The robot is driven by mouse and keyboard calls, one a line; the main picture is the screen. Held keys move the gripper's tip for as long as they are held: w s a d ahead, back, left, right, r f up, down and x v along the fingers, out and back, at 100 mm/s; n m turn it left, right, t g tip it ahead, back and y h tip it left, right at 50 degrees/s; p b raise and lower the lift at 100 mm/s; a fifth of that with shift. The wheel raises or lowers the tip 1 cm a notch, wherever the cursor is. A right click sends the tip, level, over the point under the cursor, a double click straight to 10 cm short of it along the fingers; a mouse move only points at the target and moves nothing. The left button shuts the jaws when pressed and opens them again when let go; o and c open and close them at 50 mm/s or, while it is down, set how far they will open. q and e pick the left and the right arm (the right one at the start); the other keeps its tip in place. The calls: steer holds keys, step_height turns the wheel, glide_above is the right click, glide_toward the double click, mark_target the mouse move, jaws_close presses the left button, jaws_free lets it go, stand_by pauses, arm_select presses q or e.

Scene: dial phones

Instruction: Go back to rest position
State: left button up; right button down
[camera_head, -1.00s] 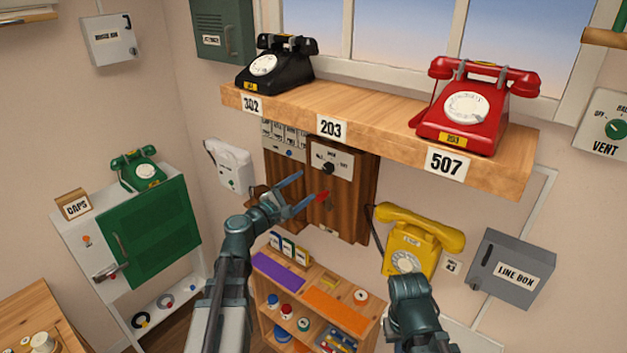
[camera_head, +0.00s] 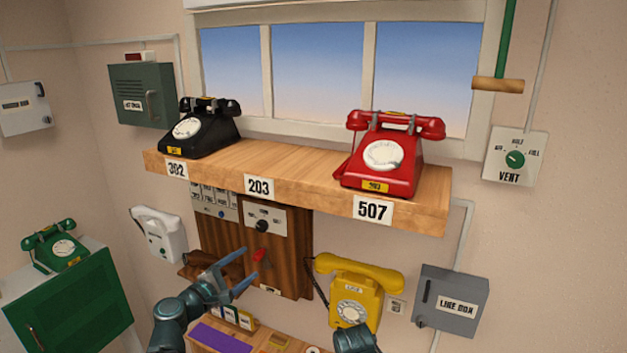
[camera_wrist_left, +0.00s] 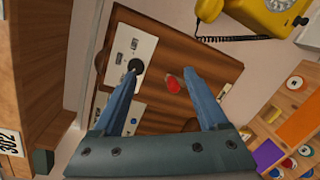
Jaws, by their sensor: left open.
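My left gripper (camera_head: 230,273) is open and empty in front of the wooden wall panel (camera_head: 293,250). In the left wrist view its two blue fingers (camera_wrist_left: 163,98) are spread apart, with the panel's dark knob (camera_wrist_left: 136,65) and red lever (camera_wrist_left: 173,84) seen beyond them. The red lever also shows in the head view (camera_head: 259,255), just right of the fingertips. My right arm shows only as a dark link at the bottom of the head view, below the yellow phone (camera_head: 352,312). My right gripper's fingers are not visible.
A wooden shelf (camera_head: 290,170) above carries a black phone (camera_head: 200,130) and a red phone (camera_head: 385,155). A grey line box (camera_head: 450,302) is at right. A green phone (camera_head: 55,246) stands on a green-doored cabinet (camera_head: 70,310) at left. Below is a small shelf unit with a purple mat (camera_head: 220,338).

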arm_select(q)
steer(key=s+d+f+m+g+b, duration=0.1)
steer(key=s+d+f+m+g, duration=0.25)
steer(key=d+f, duration=0.25)
steer(key=s+d+f+m+g+h+b, duration=0.1)
steer(key=s+d+f+m+g+b, duration=0.1)
steer(key=d+f+m+g, duration=0.25)
steer(key=s+d+f+m+g+b, duration=0.1)
steer(key=s+d+f+m, duration=0.25)
steer(key=d+f, duration=0.3)
steer(key=s+f+m+g+y+b, duration=0.5)
steer(key=s+f+m+y, duration=0.5)
steer(key=s+f, duration=0.3)
steer(key=shift+s+d+f+m+g+b, duration=0.25)
steer(key=shift+m+g, duration=0.2)
steer(key=shift+g, duration=0.45)
